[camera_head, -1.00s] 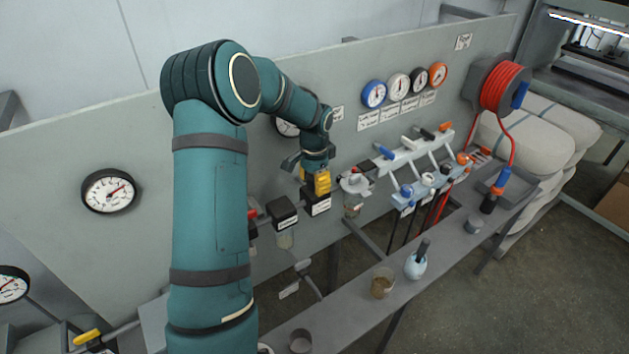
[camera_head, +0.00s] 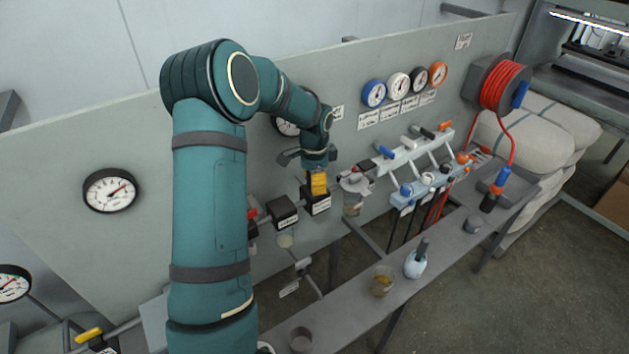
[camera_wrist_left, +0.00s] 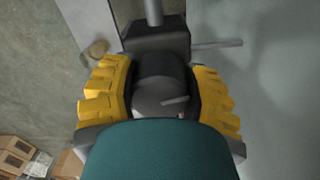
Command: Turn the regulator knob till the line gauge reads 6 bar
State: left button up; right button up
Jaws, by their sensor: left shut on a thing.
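The regulator (camera_head: 319,205) is a dark block with a white label on the grey panel's pipe line. My left gripper (camera_head: 318,183) reaches down over it with yellow finger pads. In the left wrist view the pads (camera_wrist_left: 160,95) are closed on both sides of a dark round knob (camera_wrist_left: 158,68) with a grey top, above a dark body. A gauge (camera_head: 286,127) behind my left forearm is partly hidden, so its needle cannot be read. I cannot tell whether it is the line gauge. My right gripper is not in view.
A white-faced gauge (camera_head: 110,190) hangs at left on the panel. Several coloured gauges (camera_head: 398,87) sit at upper right. Another dark unit (camera_head: 284,211) stands left of the regulator, a grey-lidded cup (camera_head: 355,183) right. A shelf below holds a jar (camera_head: 382,281) and a blue pot (camera_head: 415,263).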

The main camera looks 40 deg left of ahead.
pick_arm(q)
jog(key=o, duration=1.2)
jog(key=shift+r, duration=0.1)
notch_tip(320, 180, up, 12)
jog(key=shift+f, duration=0.1)
